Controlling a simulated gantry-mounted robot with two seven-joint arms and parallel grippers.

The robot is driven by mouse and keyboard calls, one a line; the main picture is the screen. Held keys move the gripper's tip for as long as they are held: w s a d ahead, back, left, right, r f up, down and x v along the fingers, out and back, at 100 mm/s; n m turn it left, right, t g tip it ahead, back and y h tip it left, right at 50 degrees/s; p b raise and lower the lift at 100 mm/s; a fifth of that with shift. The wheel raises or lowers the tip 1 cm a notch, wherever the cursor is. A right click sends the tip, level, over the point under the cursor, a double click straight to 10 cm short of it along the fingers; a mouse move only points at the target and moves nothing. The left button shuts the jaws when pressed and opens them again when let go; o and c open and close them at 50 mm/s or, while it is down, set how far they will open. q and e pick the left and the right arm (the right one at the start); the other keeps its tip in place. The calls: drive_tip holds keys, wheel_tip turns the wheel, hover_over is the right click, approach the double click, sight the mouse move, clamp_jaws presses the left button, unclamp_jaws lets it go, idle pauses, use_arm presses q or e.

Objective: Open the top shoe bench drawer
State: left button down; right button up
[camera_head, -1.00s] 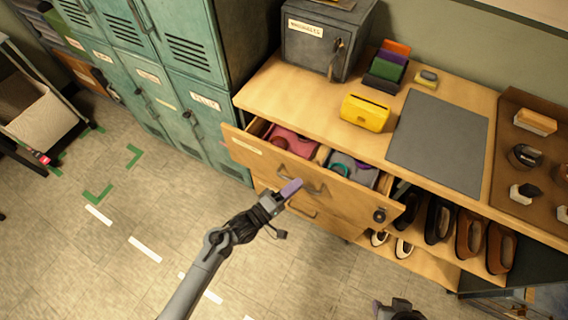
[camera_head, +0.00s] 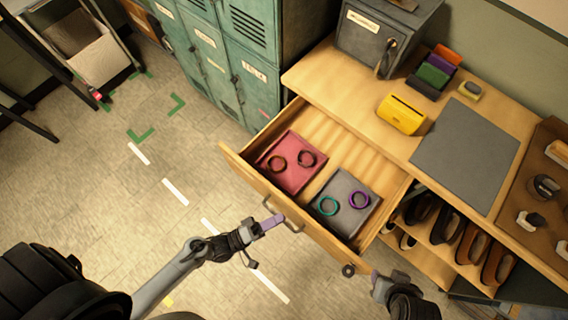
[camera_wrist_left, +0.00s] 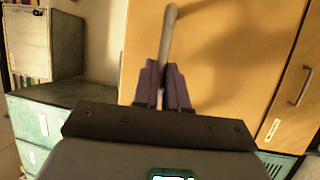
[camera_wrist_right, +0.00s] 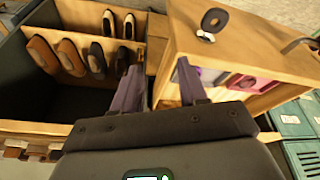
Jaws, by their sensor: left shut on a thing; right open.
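The top shoe bench drawer (camera_head: 308,225) stands well pulled out of the wooden bench in the head view. Inside lie a red pad (camera_head: 289,172) and a grey pad (camera_head: 342,212), each with two rings or bands on it. My left gripper (camera_head: 272,222) is shut on the drawer's handle (camera_head: 294,226). The left wrist view shows the handle (camera_wrist_left: 168,38) between the left fingers (camera_wrist_left: 165,88). My right gripper (camera_head: 376,277) is open near the right end of the drawer front. In the right wrist view, its fingers (camera_wrist_right: 160,88) show apart, with the round lock (camera_wrist_right: 214,20) beyond them.
The bench top holds a grey mat (camera_head: 465,152), a yellow box (camera_head: 402,114) and a grey safe (camera_head: 385,38). Shoes (camera_head: 470,248) stand on open shelves below, right of the drawer. Green lockers (camera_head: 235,70) are to the left. The floor before the drawer is clear.

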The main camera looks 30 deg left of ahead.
use_arm(q)
drive_tip(key=shift+s+a, duration=0.1)
drive_tip(key=shift+s, duration=0.35)
drive_tip(key=c, duration=1.2)
unclamp_jaws()
drive_tip(key=shift+o, duration=0.2)
drive_tip(key=v, duration=1)
drive_tip(key=shift+s+a, duration=0.25)
drive_tip(key=shift+s, duration=0.05)
